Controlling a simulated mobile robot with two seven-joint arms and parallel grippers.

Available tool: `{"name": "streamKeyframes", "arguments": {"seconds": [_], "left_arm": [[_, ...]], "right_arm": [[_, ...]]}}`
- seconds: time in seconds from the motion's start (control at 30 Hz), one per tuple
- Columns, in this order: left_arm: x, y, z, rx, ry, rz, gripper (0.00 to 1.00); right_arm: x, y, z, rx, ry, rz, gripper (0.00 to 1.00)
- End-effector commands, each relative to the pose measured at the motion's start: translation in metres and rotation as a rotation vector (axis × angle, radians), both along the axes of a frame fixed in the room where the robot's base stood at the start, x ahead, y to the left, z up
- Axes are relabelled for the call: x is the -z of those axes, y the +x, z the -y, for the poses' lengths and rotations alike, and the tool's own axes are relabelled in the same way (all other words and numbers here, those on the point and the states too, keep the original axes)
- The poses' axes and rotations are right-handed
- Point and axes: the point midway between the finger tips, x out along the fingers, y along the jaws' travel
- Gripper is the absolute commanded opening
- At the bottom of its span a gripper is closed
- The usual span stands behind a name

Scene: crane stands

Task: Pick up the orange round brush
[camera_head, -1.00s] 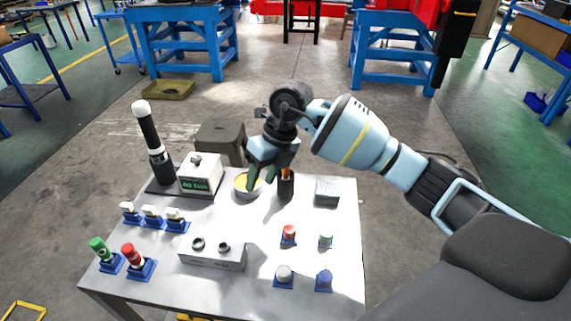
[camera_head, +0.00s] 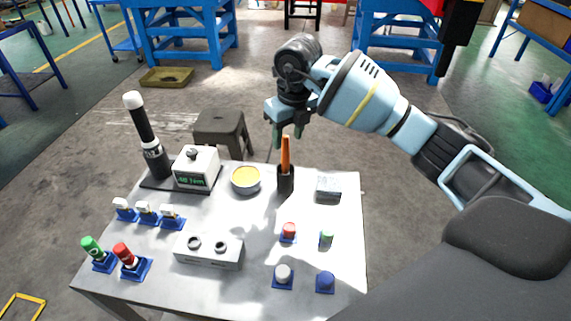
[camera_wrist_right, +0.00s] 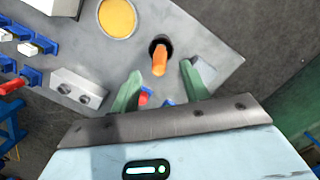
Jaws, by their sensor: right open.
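The orange round brush (camera_head: 285,153) stands upright in a dark cylindrical holder (camera_head: 285,181) near the back of the grey table. Its orange handle sticks up out of the holder. My right gripper (camera_head: 287,139) is open and empty, just above the handle's top in the head view. In the right wrist view, the orange handle (camera_wrist_right: 159,62) points toward the camera, beyond and between the two green fingertips (camera_wrist_right: 160,82); I see no contact. The brush's lower end is hidden inside the holder. My left gripper is not in view.
A bowl with yellow contents (camera_head: 245,180) stands left of the holder, and a small grey block (camera_head: 328,187) to its right. A torque display box (camera_head: 196,168) and a tall black tool (camera_head: 146,137) stand at the back left. Several small items in blue stands occupy the front.

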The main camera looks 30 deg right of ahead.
Motion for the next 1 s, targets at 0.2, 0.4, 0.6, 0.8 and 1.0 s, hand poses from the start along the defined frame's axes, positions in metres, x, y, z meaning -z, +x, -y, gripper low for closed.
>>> {"name": "streamKeyframes", "arguments": {"seconds": [0.2, 0.4, 0.6, 0.8, 1.0], "left_arm": [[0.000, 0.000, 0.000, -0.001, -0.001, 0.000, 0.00], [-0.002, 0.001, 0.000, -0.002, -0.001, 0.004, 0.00], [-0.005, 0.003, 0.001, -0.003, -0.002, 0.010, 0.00], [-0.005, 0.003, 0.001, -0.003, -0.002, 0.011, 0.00], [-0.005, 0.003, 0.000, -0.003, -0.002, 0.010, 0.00]], "right_arm": [[0.007, 0.001, 0.000, -0.001, 0.001, 0.000, 0.46], [0.023, 0.003, -0.001, -0.002, 0.000, -0.002, 0.46], [0.051, 0.008, -0.002, -0.001, 0.002, -0.001, 0.46], [0.057, 0.010, -0.002, -0.002, 0.000, 0.002, 0.46], [0.057, 0.009, -0.002, -0.002, 0.000, 0.002, 0.32]]}}
